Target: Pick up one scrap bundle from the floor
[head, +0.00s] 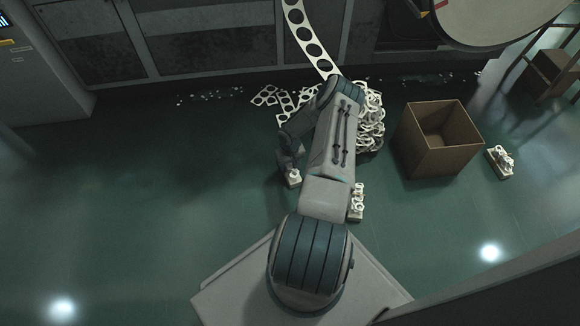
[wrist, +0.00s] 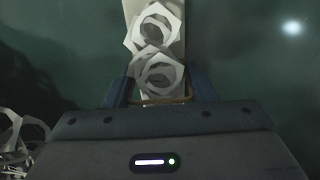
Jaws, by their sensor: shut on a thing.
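A scrap bundle of pale punched rings on a light base sits between the two blue fingers of my gripper (wrist: 160,82) in the wrist view, where its rings (wrist: 155,28) stick out beyond the fingertips. In the head view my gripper (head: 291,164) is left of my forearm, and the end of this bundle (head: 293,179) shows just below it. My gripper is shut on it. I cannot tell whether the bundle touches the floor. A second scrap bundle (head: 357,203) lies on the floor right of my forearm, partly hidden by it. A third bundle (head: 501,161) lies at the right.
An open, empty-looking cardboard box (head: 447,155) stands on the floor at the right. A heap of loose scrap (head: 371,122) lies behind my arm, with flat punched pieces (head: 268,97) beside it. A punched strip (head: 305,38) hangs from above. The left floor is clear.

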